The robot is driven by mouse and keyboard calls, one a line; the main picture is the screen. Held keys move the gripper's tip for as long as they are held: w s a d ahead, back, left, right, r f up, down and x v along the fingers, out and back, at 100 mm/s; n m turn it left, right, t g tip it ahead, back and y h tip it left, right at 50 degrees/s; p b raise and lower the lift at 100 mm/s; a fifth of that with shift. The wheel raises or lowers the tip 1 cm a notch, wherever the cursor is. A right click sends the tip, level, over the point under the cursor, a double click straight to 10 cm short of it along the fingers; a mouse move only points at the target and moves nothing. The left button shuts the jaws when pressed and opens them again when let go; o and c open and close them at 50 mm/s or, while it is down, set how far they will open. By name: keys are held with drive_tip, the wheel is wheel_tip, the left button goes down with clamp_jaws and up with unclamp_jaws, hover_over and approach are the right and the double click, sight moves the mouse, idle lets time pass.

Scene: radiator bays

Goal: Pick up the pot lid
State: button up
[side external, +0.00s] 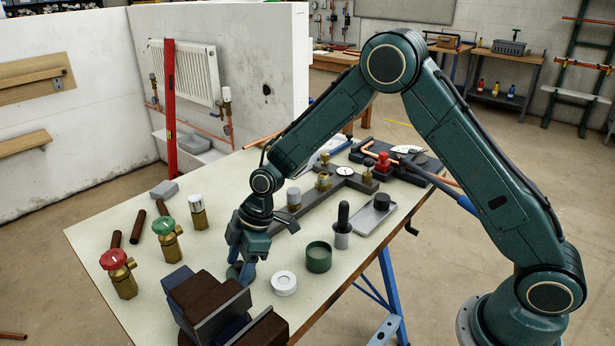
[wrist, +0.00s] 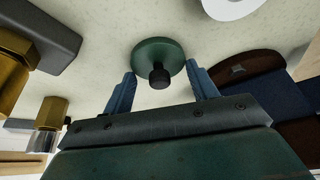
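The pot lid is a round dark green disc with a black knob; it shows in the wrist view (wrist: 158,55) on the pale bench top. My gripper (wrist: 162,72) is open, with one blue finger on each side of the lid's knob. The knob is between or just beyond the fingertips; contact cannot be seen. In the side external view my gripper (side external: 242,271) points down near the bench's front edge, and the lid (side external: 233,271) is mostly hidden behind the fingers. An open green pot (side external: 319,257) stands to its right.
A vise with brown blocks (side external: 205,295) sits close in front of my gripper. A white ring (side external: 284,283) lies just right. Brass valves with red (side external: 113,259) and green (side external: 163,224) handwheels stand left. A dark manifold bar (side external: 322,198) lies behind.

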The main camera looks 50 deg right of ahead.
sight(240, 263)
idle(0.3)
wheel_tip(240, 263, up, 20)
idle(0.8)
idle(0.5)
drive_tip(key=s+d+f+n+g, duration=0.2)
drive_tip(key=s+d+f+n, duration=0.3)
drive_tip(key=d, duration=0.8)
drive_tip(key=s+f, duration=0.3)
drive_tip(key=s, duration=0.2)
drive_tip(key=shift+s+d+f+n, duration=0.2)
drive_tip(key=shift+s+n, duration=0.1)
drive_tip(key=shift+n, duration=0.1)
drive_tip(key=shift+f, duration=0.2)
drive_tip(key=shift+f, duration=2.95)
drive_tip(key=shift+f, duration=0.2)
